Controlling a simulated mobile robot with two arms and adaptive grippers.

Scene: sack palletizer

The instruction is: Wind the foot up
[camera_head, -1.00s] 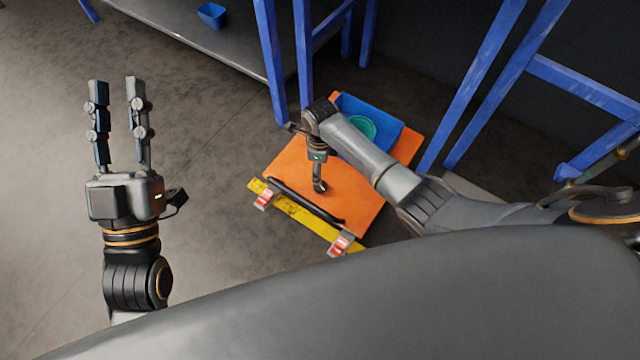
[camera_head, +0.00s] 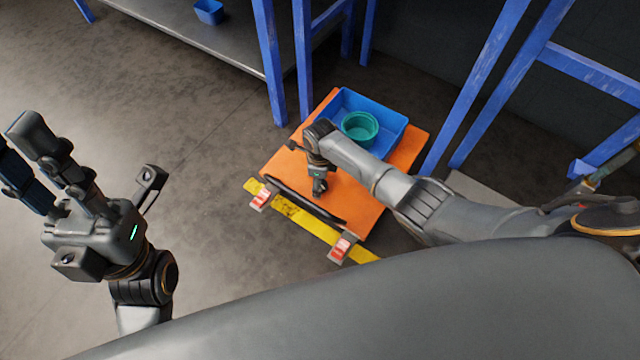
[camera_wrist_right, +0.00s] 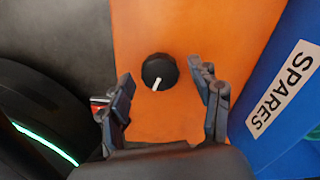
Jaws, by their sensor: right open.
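In the right wrist view, a round black knob (camera_wrist_right: 160,71) with a white pointer mark sits on an orange surface (camera_wrist_right: 140,30). I cannot tell from the frames whether this knob belongs to the foot. My right gripper (camera_wrist_right: 164,78) is open, with its two fingers on either side of the knob and gaps to both. In the head view my right gripper (camera_head: 319,186) is over the orange top (camera_head: 362,206), and the knob is hidden there. My left gripper (camera_head: 14,150) is open and empty over the floor at the left edge.
A blue bin (camera_head: 398,132) marked SPARES holds a green round container (camera_head: 359,127) on the orange top. A black bar (camera_head: 310,203) and yellow strip (camera_head: 296,216) with red-and-white brackets (camera_head: 341,247) edge the front. Blue posts (camera_head: 303,60) stand behind. Floor at left is clear.

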